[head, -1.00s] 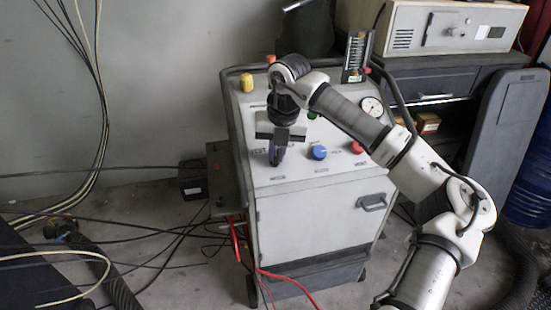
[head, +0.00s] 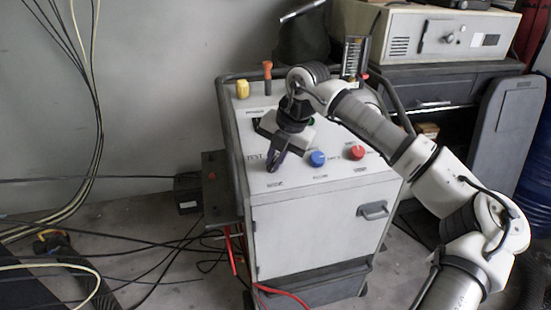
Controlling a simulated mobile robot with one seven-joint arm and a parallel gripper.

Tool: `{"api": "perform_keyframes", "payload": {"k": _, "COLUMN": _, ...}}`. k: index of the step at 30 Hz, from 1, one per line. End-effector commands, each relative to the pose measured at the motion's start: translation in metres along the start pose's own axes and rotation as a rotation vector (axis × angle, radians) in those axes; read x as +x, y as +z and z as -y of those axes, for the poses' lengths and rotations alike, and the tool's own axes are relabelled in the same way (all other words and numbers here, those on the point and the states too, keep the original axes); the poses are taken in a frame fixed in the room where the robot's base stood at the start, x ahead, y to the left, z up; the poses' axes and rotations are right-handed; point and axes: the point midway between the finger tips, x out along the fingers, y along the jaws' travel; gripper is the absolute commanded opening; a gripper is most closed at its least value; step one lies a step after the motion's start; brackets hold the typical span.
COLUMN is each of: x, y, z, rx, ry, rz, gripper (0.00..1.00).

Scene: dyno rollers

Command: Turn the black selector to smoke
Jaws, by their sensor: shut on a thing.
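The control panel (head: 335,176) of a grey wheeled cart faces me, with several knobs in a row. My gripper (head: 274,164) is at the left of this row, left of the blue knob, with its dark fingers pointing down and tilted to the left. The fingers are shut at the black selector's place, and they hide the selector itself. I cannot see which mark it points to. Other printed labels lie below the knobs, too small to read surely.
A blue knob (head: 317,158) and a red knob (head: 357,152) sit right of my gripper. A yellow knob (head: 242,89) and an orange-topped handle (head: 267,69) stand at the cart's top edge. Cables lie on the floor at left. A beige instrument (head: 430,35) sits behind at right.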

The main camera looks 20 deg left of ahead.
Motion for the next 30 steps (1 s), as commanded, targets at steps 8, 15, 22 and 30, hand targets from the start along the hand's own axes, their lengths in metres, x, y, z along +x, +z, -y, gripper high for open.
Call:
{"api": "perform_keyframes", "payload": {"k": 8, "x": 0.003, "y": -0.002, "z": 0.001, "rx": 0.001, "ry": -0.004, "rz": -0.007, "gripper": 0.0}}
{"api": "perform_keyframes", "payload": {"k": 15, "x": 0.003, "y": -0.001, "z": 0.0, "rx": 0.0, "ry": -0.002, "rz": -0.006, "gripper": 0.33}}
{"api": "perform_keyframes", "payload": {"k": 22, "x": 0.001, "y": -0.001, "z": 0.0, "rx": 0.0, "ry": -0.001, "rz": -0.003, "gripper": 0.33}}
{"api": "perform_keyframes", "payload": {"k": 30, "x": -0.03, "y": 0.0, "z": 0.0, "rx": -0.001, "ry": -0.001, "rz": 0.001, "gripper": 0.33}}
